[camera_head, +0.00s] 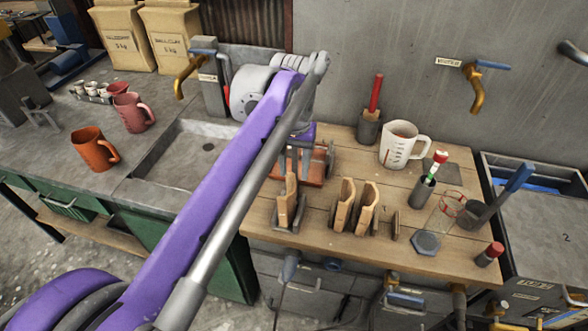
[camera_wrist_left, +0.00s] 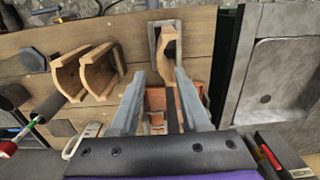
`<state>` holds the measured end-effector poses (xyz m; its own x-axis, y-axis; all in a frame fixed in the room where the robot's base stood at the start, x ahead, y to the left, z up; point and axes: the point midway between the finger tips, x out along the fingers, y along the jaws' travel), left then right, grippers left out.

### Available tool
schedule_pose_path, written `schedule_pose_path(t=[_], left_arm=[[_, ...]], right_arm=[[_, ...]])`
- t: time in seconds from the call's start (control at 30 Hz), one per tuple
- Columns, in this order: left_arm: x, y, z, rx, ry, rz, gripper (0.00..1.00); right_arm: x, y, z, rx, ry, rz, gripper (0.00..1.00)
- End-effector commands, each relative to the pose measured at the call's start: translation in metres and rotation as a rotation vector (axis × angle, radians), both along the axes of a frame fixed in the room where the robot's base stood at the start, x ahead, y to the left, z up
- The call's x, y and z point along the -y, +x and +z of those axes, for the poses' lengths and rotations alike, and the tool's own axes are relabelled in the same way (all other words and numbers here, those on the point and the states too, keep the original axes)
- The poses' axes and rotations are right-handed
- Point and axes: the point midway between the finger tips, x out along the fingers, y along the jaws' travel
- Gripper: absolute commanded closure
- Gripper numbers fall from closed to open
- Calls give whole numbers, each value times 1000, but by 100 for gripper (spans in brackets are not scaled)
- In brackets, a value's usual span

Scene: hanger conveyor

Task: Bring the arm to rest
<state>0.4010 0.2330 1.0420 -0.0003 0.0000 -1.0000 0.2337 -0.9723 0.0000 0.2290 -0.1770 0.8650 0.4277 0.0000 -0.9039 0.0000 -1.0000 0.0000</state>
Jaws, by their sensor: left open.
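My left arm (camera_head: 220,180), purple with a grey rod, reaches in from the lower left across the sink. My left gripper (camera_head: 299,160) is over the left part of the wooden bench, largely hidden behind the arm. In the left wrist view the left gripper (camera_wrist_left: 160,75) shows two grey fingers, apart, with nothing held between them. A curved wooden piece in a grey stand (camera_wrist_left: 167,45) lies just beyond the fingertips; it also shows in the head view (camera_head: 290,200). I cannot tell whether the fingers touch anything. My right gripper is not in view.
More curved wooden pieces (camera_head: 356,208) stand on the wooden bench (camera_head: 300,237). A white jug (camera_head: 403,147), a red-handled tool (camera_head: 373,100) and several small items are to the right. Brass taps (camera_head: 474,90) stick out from the wall. Mugs (camera_head: 92,148) stand left of the sink (camera_head: 190,150).

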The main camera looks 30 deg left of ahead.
Motion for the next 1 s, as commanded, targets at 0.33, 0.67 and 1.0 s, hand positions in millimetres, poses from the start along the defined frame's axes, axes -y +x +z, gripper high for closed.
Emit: schedule_pose_path(t=[0.33,0.67,1.0], left_arm=[[1,-1,0,4,1,-2,54],[26,-57,-27,173,21,-90,54],[52,-139,-94,412,50,-206,54]], right_arm=[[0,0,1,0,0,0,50],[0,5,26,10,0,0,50],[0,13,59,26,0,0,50]])
